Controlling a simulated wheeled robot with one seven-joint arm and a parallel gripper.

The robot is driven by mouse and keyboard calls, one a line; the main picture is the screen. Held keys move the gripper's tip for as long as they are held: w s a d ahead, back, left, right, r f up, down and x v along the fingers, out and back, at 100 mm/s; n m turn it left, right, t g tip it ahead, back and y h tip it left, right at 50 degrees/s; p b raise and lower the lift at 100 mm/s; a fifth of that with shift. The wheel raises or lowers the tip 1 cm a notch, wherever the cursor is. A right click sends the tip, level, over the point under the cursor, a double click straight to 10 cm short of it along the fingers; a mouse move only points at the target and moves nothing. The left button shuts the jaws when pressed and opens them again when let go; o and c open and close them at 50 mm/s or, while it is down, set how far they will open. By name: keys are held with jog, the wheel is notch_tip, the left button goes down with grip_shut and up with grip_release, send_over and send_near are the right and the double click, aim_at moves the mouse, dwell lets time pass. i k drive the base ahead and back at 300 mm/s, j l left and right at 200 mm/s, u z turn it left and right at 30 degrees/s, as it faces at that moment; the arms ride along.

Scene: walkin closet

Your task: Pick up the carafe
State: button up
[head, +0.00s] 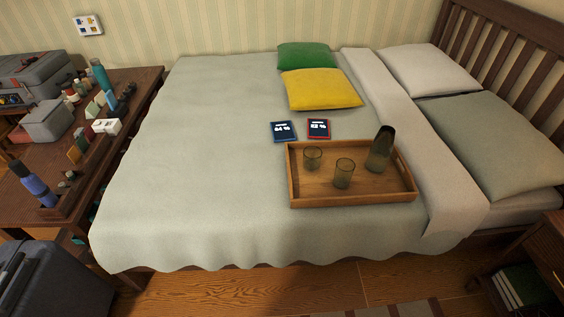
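The carafe (380,149) is a dark, smoky, see-through vessel with a slanted top. It stands upright in the right part of a wooden tray (350,203) on the bed. Two smoky glasses share the tray: one glass (313,158) at the back left and one glass (344,173) near the middle, left of the carafe. My gripper is not in view.
The tray rests on a bed (215,150) with a grey-green cover. Two small cards or booklets (284,131) lie behind it, with green and yellow pillows (320,89) beyond. A cluttered dresser (95,160) stands left. Wooden floor (270,290) shows in front.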

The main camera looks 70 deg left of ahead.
aim_at(382, 148)
jog(key=u, duration=1.95)
